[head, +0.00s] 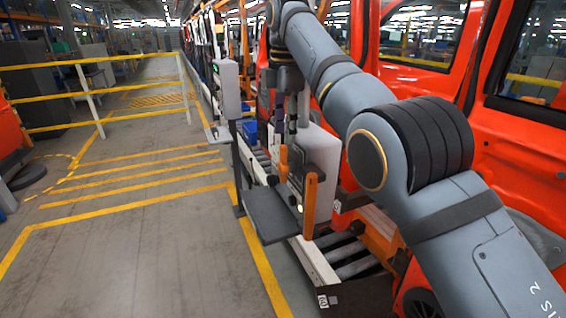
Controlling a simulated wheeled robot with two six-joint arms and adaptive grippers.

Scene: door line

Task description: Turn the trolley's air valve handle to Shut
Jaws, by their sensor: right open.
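My right arm crosses the view from the lower right and bends down at the top middle. My right gripper (291,122) hangs open and pointing down, close to a pale box-like panel (318,150) on the trolley. A dark control unit (297,185) with orange upright grips (310,204) and a small lit spot sits just below the gripper. The air valve handle cannot be told apart surely; the gripper and arm partly cover this area. I see nothing held between the fingers. My left gripper is not in view.
A dark flat plate (272,214) juts out below the control unit. A roller conveyor (350,255) runs beneath, beside red car bodies (510,165) on the right. Yellow railings (90,95) stand at the back left. The marked floor (125,235) at left is clear.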

